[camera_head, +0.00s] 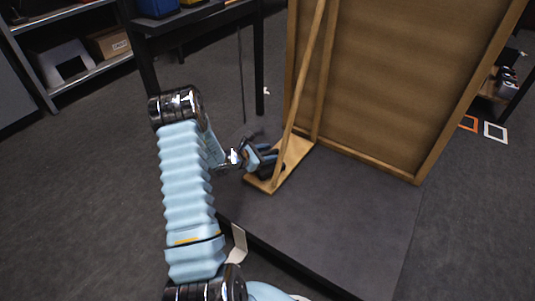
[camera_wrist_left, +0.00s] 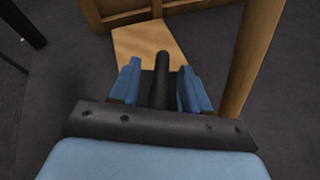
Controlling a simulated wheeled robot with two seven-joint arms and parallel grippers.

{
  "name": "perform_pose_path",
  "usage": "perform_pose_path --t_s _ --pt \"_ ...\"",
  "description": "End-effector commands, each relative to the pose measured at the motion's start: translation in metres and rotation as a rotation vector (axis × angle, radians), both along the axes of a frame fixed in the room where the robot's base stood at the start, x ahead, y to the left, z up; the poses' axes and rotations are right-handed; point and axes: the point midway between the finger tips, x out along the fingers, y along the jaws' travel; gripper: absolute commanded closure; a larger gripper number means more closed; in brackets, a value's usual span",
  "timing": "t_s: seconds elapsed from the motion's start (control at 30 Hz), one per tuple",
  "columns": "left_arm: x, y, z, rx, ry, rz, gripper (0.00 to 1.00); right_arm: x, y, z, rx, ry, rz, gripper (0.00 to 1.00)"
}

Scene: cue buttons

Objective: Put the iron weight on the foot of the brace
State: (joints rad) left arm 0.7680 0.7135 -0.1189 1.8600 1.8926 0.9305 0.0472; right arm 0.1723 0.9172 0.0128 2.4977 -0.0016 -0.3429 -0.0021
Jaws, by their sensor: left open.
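The wooden brace (camera_head: 302,90) leans against the tall panel, and its flat wooden foot (camera_head: 292,158) lies on the dark platform. My left gripper (camera_head: 267,160) is low over the near left part of the foot. In the left wrist view its blue fingers (camera_wrist_left: 157,80) are apart, on either side of an upright dark bar. This bar looks like part of the iron weight (camera_wrist_left: 162,68), which seems to stand on the foot. Its lower part is hidden by the gripper, so I cannot tell its exact contact. My right gripper is not in view.
The wooden panel (camera_head: 410,80) stands upright on the dark platform (camera_head: 345,215), close behind the foot. The slanted brace pole (camera_wrist_left: 252,60) rises just right of my fingers. A black table (camera_head: 190,20) stands at the back left. The platform's front is clear.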

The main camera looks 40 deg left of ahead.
Motion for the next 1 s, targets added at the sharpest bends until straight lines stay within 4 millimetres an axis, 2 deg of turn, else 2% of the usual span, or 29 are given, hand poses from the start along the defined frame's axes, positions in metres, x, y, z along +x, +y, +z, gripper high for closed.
perform_pose_path --t_s 0.17,0.4,0.6,0.77,1.0 --pt "-0.017 0.005 0.008 0.0 0.002 0.003 0.53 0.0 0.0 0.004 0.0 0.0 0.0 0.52" --pt "-0.067 0.017 0.029 0.002 0.0 0.004 0.53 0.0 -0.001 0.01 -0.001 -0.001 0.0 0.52" --pt "-0.098 0.023 0.041 0.001 0.001 0.001 0.53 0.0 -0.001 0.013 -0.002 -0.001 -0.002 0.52" --pt "-0.108 0.026 0.045 -0.001 0.0 0.001 0.53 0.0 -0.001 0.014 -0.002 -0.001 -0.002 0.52" --pt "-0.109 0.025 0.045 0.0 0.0 0.0 0.53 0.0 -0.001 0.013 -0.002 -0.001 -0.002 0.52"
